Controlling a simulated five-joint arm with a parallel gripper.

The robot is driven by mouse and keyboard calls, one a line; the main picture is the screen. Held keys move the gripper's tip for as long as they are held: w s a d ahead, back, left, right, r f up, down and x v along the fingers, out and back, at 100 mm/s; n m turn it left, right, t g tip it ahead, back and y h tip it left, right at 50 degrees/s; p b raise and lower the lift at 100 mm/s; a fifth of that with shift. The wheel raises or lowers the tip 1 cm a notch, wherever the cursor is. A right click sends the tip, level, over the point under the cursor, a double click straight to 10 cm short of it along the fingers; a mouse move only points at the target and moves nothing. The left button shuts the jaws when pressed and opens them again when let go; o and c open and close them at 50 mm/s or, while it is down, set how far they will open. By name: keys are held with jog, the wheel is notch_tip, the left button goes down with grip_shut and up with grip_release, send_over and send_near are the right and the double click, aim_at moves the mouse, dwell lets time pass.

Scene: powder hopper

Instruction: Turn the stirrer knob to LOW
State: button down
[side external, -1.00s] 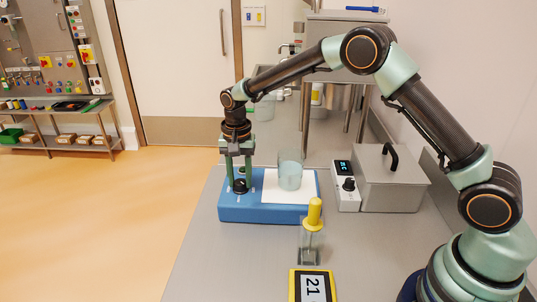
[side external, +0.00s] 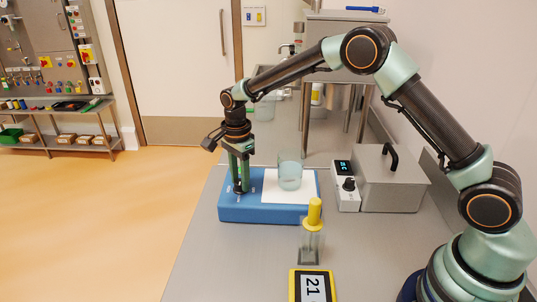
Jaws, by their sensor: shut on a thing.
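The stirrer (side external: 262,214) is a blue box with a white top plate (side external: 275,194) and stands on the grey bench. Its black knob (side external: 238,189) is at the left of the box, mostly hidden by my fingers. My gripper (side external: 239,185) points straight down over the knob and is shut on it. Small white marks sit around the knob, too small to read, so I cannot tell its setting. A clear beaker (side external: 290,171) with pale bluish contents stands on the white plate.
A grey lidded bath (side external: 392,180) with a control box (side external: 346,187) stands to the right.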

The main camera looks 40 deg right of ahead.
aim_at(240, 181)
jog(key=shift+d+r, duration=0.1)
dwell(0.3)
jog(key=shift+c, duration=2.4)
grip_release()
notch_tip(240, 181, up, 12)
jog(key=shift+r, duration=0.1)
jog(key=s+d+r+n+t, duration=0.3)
jog(key=s+d+r+n, duration=0.3)
jog(key=s+r+n, duration=0.4)
jog(key=s+d+f+n+t, duration=0.1)
jog(key=s+f+n, duration=0.1)
jog(key=s, duration=0.4)
jog(key=s+d+f+n+t, duration=0.1)
jog(key=s+f+n, duration=0.1)
jog(key=s+n, duration=0.3)
jog(key=shift+s+d+f+n+t, duration=0.2)
jog(key=shift+s+d+n+t, duration=0.1)
jog(key=shift+s, duration=0.4)
